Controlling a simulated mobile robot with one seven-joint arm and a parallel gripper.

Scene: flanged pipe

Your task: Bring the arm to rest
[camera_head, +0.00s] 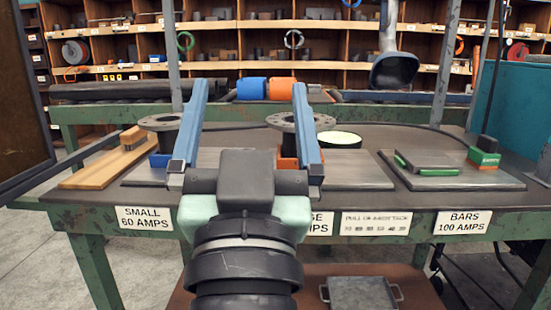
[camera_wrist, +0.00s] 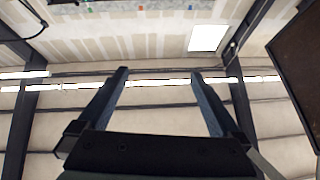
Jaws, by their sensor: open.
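My gripper (camera_head: 245,105) is raised in front of the workbench in the head view, its two blue fingers spread wide apart with nothing between them. It also shows in the wrist view (camera_wrist: 159,85), open and empty, pointing up toward the ceiling and its lights. Behind the fingers, a flanged pipe (camera_head: 161,123) stands upright on a blue base at the left. A second flanged pipe (camera_head: 302,121) stands on an orange base just right of the middle. My fingers partly hide both pipes.
The green bench (camera_head: 70,208) carries a wooden board (camera_head: 92,175), grey plates and a green-trimmed block (camera_head: 427,163) at the right. A grey tray (camera_head: 360,292) sits on the lower shelf. Uprights rise at the bench's back. A dark panel (camera_head: 22,100) stands at the left.

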